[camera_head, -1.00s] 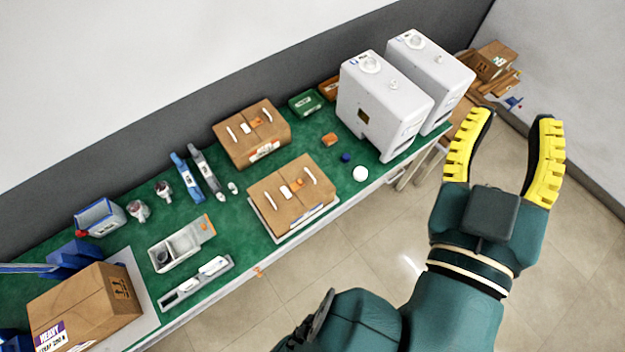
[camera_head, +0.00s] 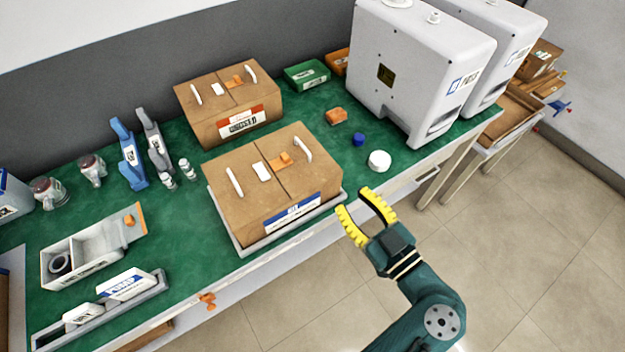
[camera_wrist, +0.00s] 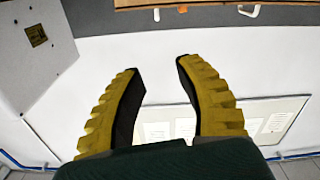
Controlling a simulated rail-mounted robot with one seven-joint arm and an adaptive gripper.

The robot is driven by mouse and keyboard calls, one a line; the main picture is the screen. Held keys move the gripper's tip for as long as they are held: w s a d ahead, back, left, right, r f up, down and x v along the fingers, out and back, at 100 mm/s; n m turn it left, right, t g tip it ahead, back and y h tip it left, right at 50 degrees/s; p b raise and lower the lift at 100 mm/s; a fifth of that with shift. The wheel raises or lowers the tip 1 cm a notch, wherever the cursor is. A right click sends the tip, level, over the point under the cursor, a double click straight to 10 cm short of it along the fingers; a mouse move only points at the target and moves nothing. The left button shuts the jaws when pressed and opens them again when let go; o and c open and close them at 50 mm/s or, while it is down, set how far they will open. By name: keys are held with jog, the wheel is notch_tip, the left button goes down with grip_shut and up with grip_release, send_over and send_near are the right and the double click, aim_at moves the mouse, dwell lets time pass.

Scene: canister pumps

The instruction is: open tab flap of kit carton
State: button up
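Two closed brown cartons stand on the green bench. The front carton (camera_head: 235,210) has a blue-and-white label, sits on a pale tray (camera_head: 247,249), and carries white handles and an orange tab (camera_head: 281,159) on top. The rear carton (camera_head: 197,115) has a red-and-white label, white handles and its own orange tab (camera_head: 236,82). Which is the kit carton I cannot tell. My gripper (camera_head: 356,202) is open and empty, just right of the front carton and apart from its tab. In the wrist view its fingers (camera_wrist: 160,75) are spread with nothing between.
Two white pumps (camera_head: 415,75) stand at the bench's right end. A white cap (camera_head: 379,160), a blue cap (camera_head: 358,139) and an orange block (camera_head: 336,116) lie between pumps and cartons. Grey bins (camera_head: 90,262) and bottles are at left. Floor in front of the bench is clear.

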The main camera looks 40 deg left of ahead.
aim_at(310, 155)
jog(key=x, duration=0.5)
jog(key=f+b+x, duration=0.1)
jog(key=x, duration=0.4)
jog(key=f+b+x, duration=0.1)
jog(key=x, duration=0.5)
jog(key=shift+w+f, duration=0.15)
jog(key=shift+w, duration=0.05)
jog(key=shift+d, duration=0.1)
grip_shut()
